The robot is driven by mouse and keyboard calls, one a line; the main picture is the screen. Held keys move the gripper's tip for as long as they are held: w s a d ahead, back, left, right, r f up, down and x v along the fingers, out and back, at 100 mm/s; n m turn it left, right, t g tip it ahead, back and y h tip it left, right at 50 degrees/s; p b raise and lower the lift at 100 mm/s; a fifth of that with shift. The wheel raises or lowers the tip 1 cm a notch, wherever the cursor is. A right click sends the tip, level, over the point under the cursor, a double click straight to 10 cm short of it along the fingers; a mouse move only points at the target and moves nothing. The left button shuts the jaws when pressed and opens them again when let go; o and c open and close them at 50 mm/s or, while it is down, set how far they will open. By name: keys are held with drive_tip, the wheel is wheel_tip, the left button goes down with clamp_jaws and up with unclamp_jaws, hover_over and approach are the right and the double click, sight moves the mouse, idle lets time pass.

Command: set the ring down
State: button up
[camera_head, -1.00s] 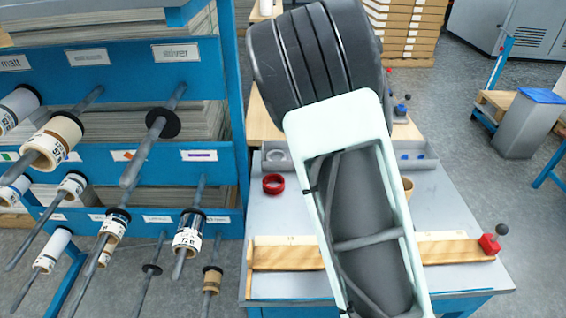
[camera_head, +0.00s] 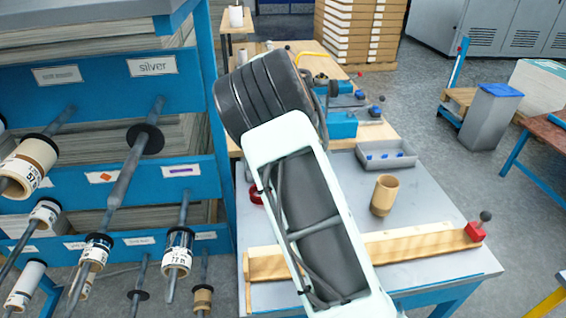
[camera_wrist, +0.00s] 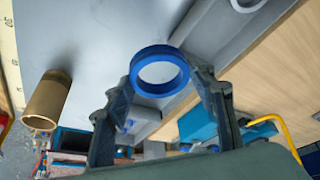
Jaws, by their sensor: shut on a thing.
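A blue ring (camera_wrist: 158,50) sits between the two fingertips of my gripper (camera_wrist: 164,78) in the wrist view. The fingers are shut on it from both sides. Grey worktop (camera_wrist: 85,45) lies behind it; whether the ring touches a surface cannot be told. In the head view my arm covers the gripper and the blue ring. The grey worktop (camera_head: 425,215) shows around the arm.
A tan core (camera_head: 384,195) stands right of my arm; it also shows in the wrist view (camera_wrist: 48,100). A red ring (camera_head: 256,194) is partly hidden. A grey tray (camera_head: 400,160) holds small blue things. A wooden bar (camera_head: 420,246) crosses the front. The roll rack (camera_head: 190,95) stands left.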

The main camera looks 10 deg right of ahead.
drive_tip(key=w+a+f, duration=0.1)
drive_tip(key=w+f, duration=0.1)
drive_tip(key=w, duration=0.1)
drive_tip(key=w+a+f+p, duration=0.1)
drive_tip(key=w+f, duration=0.4)
drive_tip(key=w, duration=0.1)
drive_tip(key=shift+w+a+f+p, duration=0.25)
drive_tip(key=shift+w+a+p, duration=0.05)
drive_tip(key=shift+a, duration=0.1)
drive_tip(key=shift+w+a+f, duration=0.2)
drive_tip(key=shift+w+f, duration=0.2)
drive_tip(key=shift+f, duration=1.6)
drive_tip(key=shift+f, duration=0.15)
drive_tip(key=shift+f, duration=0.15)
drive_tip(key=o, duration=1)
drive_tip(key=shift+r, duration=0.2)
